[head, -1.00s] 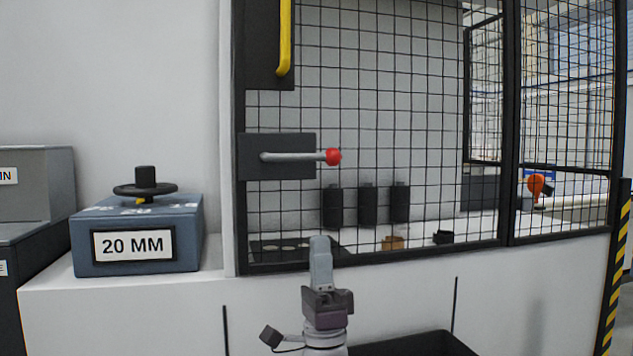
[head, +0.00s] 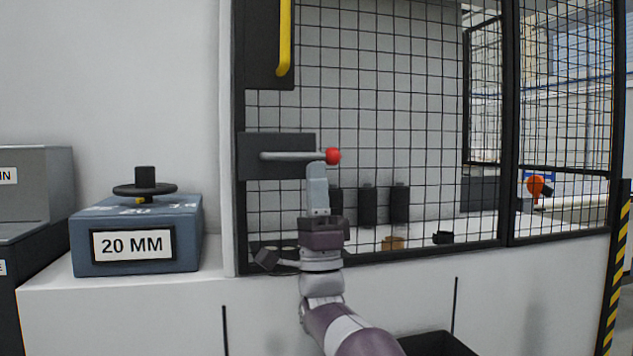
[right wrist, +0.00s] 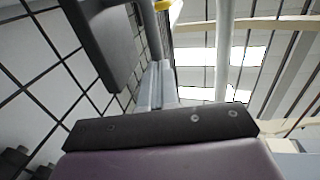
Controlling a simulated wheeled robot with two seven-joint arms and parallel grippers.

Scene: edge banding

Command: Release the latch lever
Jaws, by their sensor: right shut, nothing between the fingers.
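The latch lever (head: 290,157) is a grey rod with a red ball knob (head: 333,156). It lies horizontal on a dark plate (head: 262,170) at the left of the mesh door. My right gripper (head: 317,172) is shut and empty, pointing up, with its tips just under the lever near the knob; I cannot tell whether they touch. In the right wrist view, the shut fingers (right wrist: 156,85) reach up beside the dark plate (right wrist: 104,42), with the grey rod (right wrist: 152,30) near the tips. My left gripper is not in view.
A yellow handle (head: 284,40) is above the latch on the mesh door (head: 400,110). A blue-grey box (head: 180,230) labelled 20 MM, with a handwheel, stands at left. Black cylinders (head: 368,205) stand behind the mesh. A dark bin (head: 440,344) is at the bottom.

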